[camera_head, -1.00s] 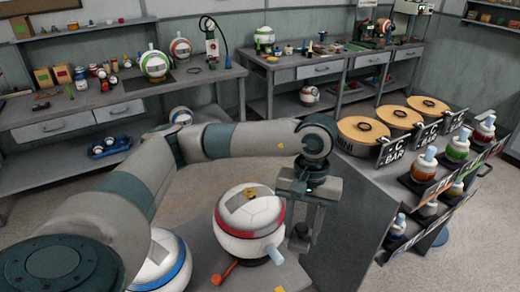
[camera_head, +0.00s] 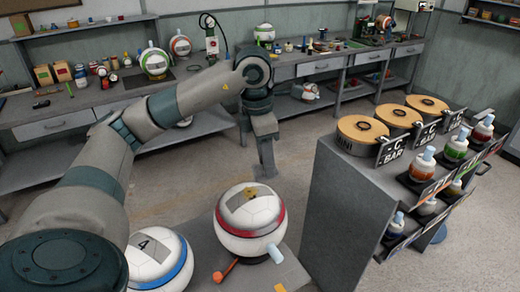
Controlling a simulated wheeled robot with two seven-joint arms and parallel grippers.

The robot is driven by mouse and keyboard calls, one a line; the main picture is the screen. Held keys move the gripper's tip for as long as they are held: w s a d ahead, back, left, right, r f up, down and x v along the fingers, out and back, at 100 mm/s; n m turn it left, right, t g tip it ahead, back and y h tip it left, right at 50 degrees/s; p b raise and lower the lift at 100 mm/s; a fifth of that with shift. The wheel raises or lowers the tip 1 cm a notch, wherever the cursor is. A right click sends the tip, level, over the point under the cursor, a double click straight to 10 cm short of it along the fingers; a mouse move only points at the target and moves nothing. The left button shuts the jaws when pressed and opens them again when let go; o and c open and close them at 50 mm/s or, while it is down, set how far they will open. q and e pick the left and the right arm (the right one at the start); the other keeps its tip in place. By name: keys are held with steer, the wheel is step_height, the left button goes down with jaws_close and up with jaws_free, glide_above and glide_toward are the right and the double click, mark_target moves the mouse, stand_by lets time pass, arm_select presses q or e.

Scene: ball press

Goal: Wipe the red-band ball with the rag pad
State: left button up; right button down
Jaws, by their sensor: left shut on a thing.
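The red-band ball (camera_head: 250,220) is white with a red band and a grey patch on top. It sits on the grey bench top at the bottom middle, with a pale blue nozzle at its lower right. My left gripper (camera_head: 266,160) is beyond the ball and above it in the picture, pointing down and apart from the ball. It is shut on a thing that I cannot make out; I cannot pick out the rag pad. My right gripper is out of view.
A blue-band ball (camera_head: 158,262) marked 4 stands left of the red-band ball. An orange-handled tool (camera_head: 225,270) lies in front. A grey cabinet (camera_head: 345,220) with round wooden lids and a bottle rack stands at the right. Workbenches line the back; the floor between is open.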

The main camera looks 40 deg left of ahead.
arm_select(q)
steer(key=a+n, duration=0.1)
steer(key=a+r+n, duration=0.1)
steer(key=n, duration=0.1)
steer(key=shift+w+r, duration=0.1)
steer(key=shift+r, duration=0.15)
